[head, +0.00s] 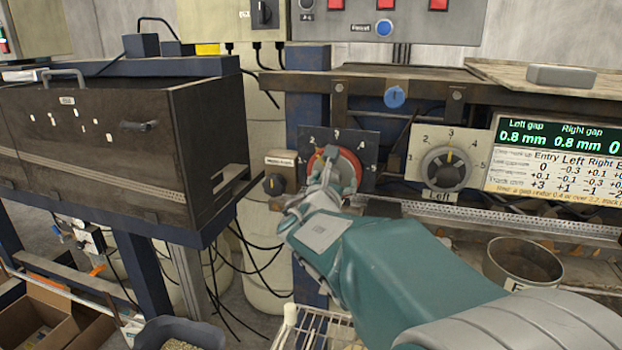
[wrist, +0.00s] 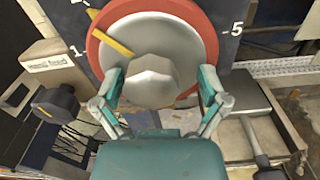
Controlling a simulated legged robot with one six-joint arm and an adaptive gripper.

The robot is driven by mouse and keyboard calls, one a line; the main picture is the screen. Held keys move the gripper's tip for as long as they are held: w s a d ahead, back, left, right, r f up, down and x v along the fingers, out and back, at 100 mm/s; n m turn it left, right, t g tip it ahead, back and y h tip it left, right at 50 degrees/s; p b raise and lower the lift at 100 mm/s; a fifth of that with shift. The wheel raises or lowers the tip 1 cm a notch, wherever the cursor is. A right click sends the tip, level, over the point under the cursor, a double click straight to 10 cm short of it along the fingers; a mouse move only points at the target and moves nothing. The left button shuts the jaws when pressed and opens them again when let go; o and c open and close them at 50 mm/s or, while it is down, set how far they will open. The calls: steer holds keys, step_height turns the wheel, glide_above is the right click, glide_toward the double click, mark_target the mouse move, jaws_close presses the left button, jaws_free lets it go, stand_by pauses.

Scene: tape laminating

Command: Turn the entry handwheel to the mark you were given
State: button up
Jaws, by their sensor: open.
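The entry handwheel (head: 352,166) has a red rim and sits on a dark plate (head: 368,144) numbered 1 to 5. In the wrist view the handwheel (wrist: 199,30) shows a grey disc, a faceted grey hub (wrist: 152,76) and a yellow pointer bar (wrist: 110,42) slanting to the upper left. In the head view the yellow lies at the upper left, near the 2. My gripper (wrist: 160,90) is open, one finger on each side of the hub; I cannot tell if they touch it. In the head view my gripper (head: 326,166) covers the wheel's lower left.
The Left dial (head: 447,167) points near 3. A display (head: 557,150) reads 0.8 mm for left and right gaps. A small black knob (head: 274,184) sits left of the handwheel. A dark cabinet (head: 120,130) stands further left. A metal can (head: 522,262) is at lower right.

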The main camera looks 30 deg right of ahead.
steer(key=shift+w+d, duration=0.15)
steer(key=shift+d, duration=0.05)
steer(key=shift+a+r, duration=0.1)
steer(key=shift+a, duration=0.65)
steer(key=shift+c, duration=0.3)
steer(key=shift+a, duration=0.15)
steer(key=c, duration=1)
steer(key=shift+c, duration=0.4)
steer(key=shift+d, duration=0.3)
